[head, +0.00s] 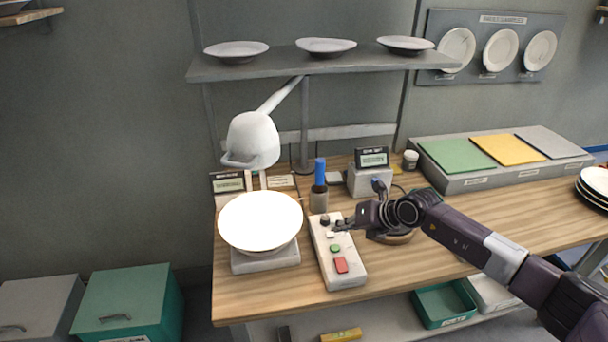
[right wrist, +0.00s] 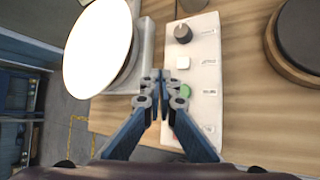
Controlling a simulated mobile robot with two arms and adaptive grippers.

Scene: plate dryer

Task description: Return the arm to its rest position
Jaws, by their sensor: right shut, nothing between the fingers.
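My right gripper (head: 340,226) comes in from the right in the head view and is over the upper part of the white control box. In the right wrist view its fingers (right wrist: 160,74) are shut with nothing between them, in front of the control box (right wrist: 205,60). The box has a dark knob (right wrist: 183,34), a white button (right wrist: 183,62) and a green button (right wrist: 186,90); the head view also shows a red button (head: 341,265). I cannot tell whether the fingertips touch the box. My left gripper is not in view.
A brightly lit plate (head: 261,221) sits on a pale base (head: 265,258) left of the box, under a white lamp-like head (head: 252,139). A dark round pad (right wrist: 300,40) lies right of the box. A shelf (head: 330,66) with plates is above. Coloured panels (head: 456,155) lie at right.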

